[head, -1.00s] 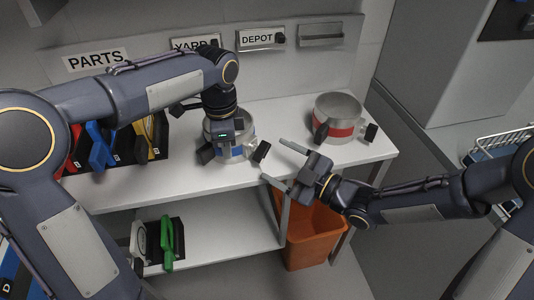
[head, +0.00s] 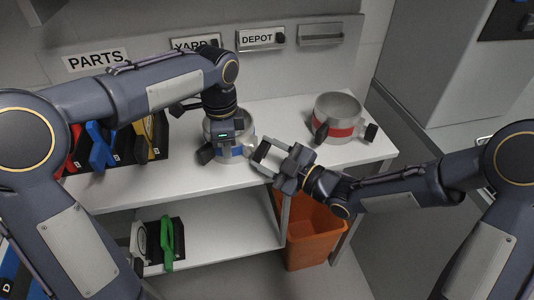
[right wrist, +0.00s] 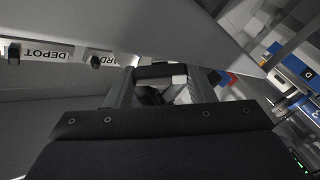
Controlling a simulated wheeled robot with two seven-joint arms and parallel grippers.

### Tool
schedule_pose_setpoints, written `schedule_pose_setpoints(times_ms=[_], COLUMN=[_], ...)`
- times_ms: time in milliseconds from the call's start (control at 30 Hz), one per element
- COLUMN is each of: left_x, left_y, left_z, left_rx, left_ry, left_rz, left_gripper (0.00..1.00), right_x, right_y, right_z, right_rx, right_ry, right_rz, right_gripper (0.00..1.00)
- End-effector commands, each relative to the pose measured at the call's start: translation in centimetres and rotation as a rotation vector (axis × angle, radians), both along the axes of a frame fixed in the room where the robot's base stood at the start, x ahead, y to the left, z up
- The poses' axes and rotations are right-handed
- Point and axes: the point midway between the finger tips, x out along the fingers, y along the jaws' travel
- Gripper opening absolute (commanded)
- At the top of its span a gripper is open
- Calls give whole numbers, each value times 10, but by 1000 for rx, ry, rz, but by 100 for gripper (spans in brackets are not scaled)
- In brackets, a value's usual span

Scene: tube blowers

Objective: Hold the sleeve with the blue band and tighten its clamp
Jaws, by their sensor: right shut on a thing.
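The sleeve with the blue band (head: 236,153) stands upright on the white table, a grey open cylinder with a black block (head: 205,154) on its front left. My left gripper (head: 224,133) points down at this sleeve from above; its fingertips are hidden, so I cannot tell whether they grip. The clamp's black knob (head: 263,149) sticks out at the sleeve's right side, mostly covered. My right gripper (head: 258,157) is shut on this knob, its two fingers on either side of it. In the right wrist view the fingers (right wrist: 154,92) frame a dark shape.
A sleeve with a red band (head: 338,128) stands to the right on the table (head: 290,118). Coloured clips (head: 103,148) sit in a dark rack at left. A green clip (head: 167,243) is on the lower shelf. An orange bin (head: 312,240) stands below the table's right end.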

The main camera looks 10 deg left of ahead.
Motion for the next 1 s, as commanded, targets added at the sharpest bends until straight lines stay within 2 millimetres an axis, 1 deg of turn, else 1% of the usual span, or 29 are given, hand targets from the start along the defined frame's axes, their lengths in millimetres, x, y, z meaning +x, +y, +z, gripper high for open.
schedule_pose_setpoints(times_ms=[167, 367, 1000], left_x=[0, 0, 1], left_y=[0, 0, 1], left_z=[1, 1, 1], left_rx=[-1, 0, 1], left_ry=[-1, -2, -2], left_rz=[0, 1, 1], left_gripper=[0, 0, 0], right_x=[0, 0, 1], right_y=[0, -1, -1], right_z=[0, 0, 0], right_rx=[6, 40, 258], right_ry=[11, 73, 476], right_rz=[0, -1, -2], right_gripper=[26, 26, 26])
